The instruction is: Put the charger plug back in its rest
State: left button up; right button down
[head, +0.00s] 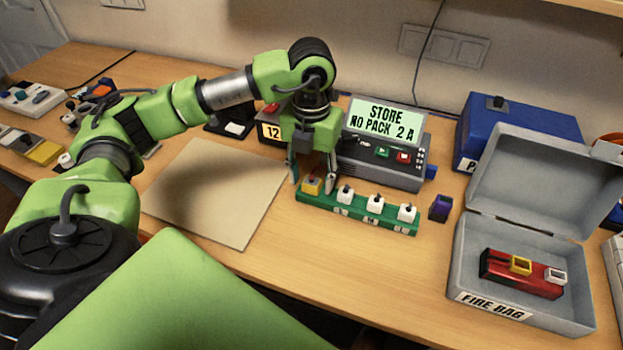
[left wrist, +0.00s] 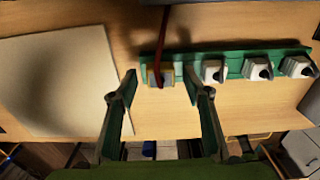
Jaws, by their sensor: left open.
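The yellow charger plug (head: 312,185) sits at the left end of the green strip (head: 350,211), beside several white connectors (head: 375,204). In the left wrist view the yellow plug (left wrist: 160,76) has a dark red lead running up from it. My left gripper (head: 313,180) points down over that end. Its fingers (left wrist: 160,88) are spread on either side of the plug, with visible gaps and no grip on it. The plug looks to be at the strip, but its seating underneath is hidden. My right gripper is not in view.
The charger (head: 385,160) stands behind the strip, its screen reading "STORE NO PACK 2 A". A pale mat (head: 205,195) lies left. A small dark purple block (head: 440,207) and the open grey fire bag box (head: 490,285), with a red pack (head: 520,275) inside, are right.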

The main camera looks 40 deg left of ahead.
aim_at(311, 181)
pick_arm(q)
notch_tip(311, 181, up, 11)
jog(key=shift+f, duration=0.15)
dwell(0.6)
